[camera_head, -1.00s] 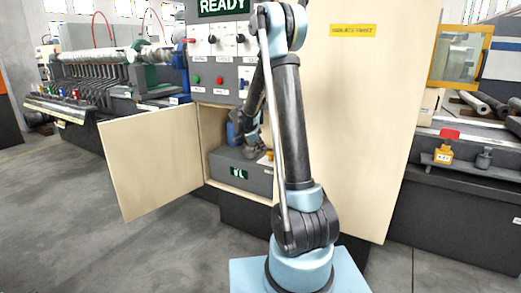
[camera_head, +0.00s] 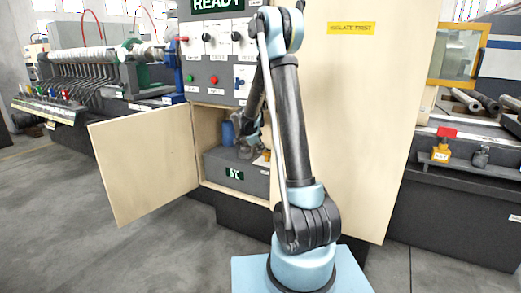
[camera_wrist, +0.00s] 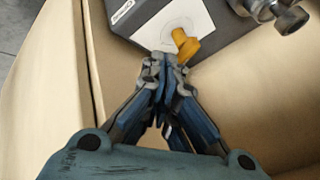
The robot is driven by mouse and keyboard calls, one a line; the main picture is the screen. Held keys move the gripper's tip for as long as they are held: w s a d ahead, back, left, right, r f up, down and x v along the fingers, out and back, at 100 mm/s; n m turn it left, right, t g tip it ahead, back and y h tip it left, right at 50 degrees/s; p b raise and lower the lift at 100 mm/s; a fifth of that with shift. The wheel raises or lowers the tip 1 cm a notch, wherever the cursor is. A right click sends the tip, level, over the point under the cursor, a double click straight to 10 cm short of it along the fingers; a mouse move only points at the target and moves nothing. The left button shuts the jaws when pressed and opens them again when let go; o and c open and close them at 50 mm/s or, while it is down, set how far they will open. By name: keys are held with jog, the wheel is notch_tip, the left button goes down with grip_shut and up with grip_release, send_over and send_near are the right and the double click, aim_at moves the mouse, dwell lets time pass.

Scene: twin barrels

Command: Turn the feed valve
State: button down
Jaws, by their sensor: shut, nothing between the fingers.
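In the wrist view an orange lever handle (camera_wrist: 186,45), apparently the feed valve, sits on a round mount on a white plate (camera_wrist: 155,22) on a dark grey box. My gripper (camera_wrist: 165,68) is shut and empty, its tips right beside the handle's near end; I cannot tell whether they touch. In the head view my gripper (camera_head: 247,147) is inside the open lower cabinet, above the grey box (camera_head: 233,171). A small orange piece (camera_head: 265,157) shows beside my arm, mostly hidden by it.
The open cabinet door (camera_head: 145,163) stands out to the left, and a tall pale panel (camera_head: 360,110) stands to the right. A blue container (camera_head: 228,133) is inside the cabinet. A metal fitting (camera_wrist: 270,10) is near the handle. Grey floor is clear at front left.

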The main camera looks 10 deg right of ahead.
aim_at(268, 156)
jog(key=x, duration=0.7)
jog(key=shift+w+d+f, duration=0.1)
jog(key=shift+w+d, duration=0.1)
jog(key=shift+w, duration=1.75)
